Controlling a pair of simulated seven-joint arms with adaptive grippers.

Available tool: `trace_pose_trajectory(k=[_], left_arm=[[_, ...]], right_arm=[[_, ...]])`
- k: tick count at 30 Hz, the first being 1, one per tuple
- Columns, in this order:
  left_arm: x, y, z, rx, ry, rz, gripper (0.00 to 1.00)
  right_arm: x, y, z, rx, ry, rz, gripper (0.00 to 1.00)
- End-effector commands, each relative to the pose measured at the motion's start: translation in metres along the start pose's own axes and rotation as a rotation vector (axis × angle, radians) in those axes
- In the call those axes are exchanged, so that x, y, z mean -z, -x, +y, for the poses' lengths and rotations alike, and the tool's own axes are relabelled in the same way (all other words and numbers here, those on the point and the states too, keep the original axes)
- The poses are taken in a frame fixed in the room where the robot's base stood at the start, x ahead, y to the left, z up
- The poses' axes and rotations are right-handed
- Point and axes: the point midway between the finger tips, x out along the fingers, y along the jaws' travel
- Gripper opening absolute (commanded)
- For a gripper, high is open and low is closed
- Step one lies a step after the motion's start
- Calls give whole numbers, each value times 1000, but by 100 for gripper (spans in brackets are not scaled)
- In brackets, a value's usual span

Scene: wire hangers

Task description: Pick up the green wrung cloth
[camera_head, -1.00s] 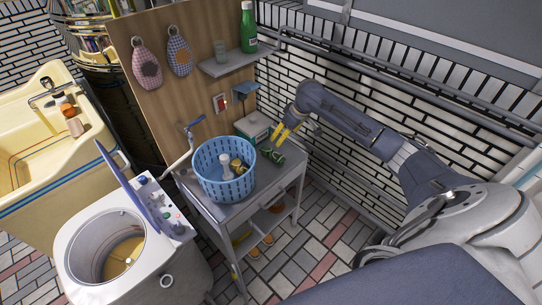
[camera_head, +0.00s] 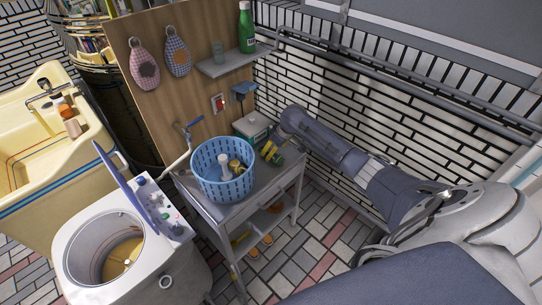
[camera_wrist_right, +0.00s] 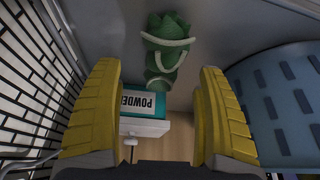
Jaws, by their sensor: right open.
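The green wrung cloth (camera_wrist_right: 168,45) lies twisted on the grey cart top, with pale bands around it, in the right wrist view. Its lower end shows between my right gripper's yellow fingers (camera_wrist_right: 158,78), which are apart, one on each side. The fingers do not visibly touch the cloth. In the head view my right gripper (camera_head: 269,151) is down at the cart's back right corner and covers much of the cloth (camera_head: 277,159). My left gripper is not in view.
A blue basket (camera_head: 222,184) with items inside stands left of the cloth on the cart (camera_head: 262,190). A powder box (camera_wrist_right: 143,108) is close by, near the wooden panel. A white brick wall (camera_head: 350,100) runs along the right. A washing machine (camera_head: 75,225) stands at lower left.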

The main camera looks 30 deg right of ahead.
Motion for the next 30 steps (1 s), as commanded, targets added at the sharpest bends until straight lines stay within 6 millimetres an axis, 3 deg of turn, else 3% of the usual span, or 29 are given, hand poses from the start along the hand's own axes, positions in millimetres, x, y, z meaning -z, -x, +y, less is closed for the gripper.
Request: trace_pose_trajectory(k=[9,22,30], left_arm=[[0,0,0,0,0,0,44],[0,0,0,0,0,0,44],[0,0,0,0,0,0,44]], right_arm=[[-3,-37,-4,2,-1,-1,74],[-3,-45,-4,1,1,-1,75],[-3,-44,-4,1,1,-1,44]])
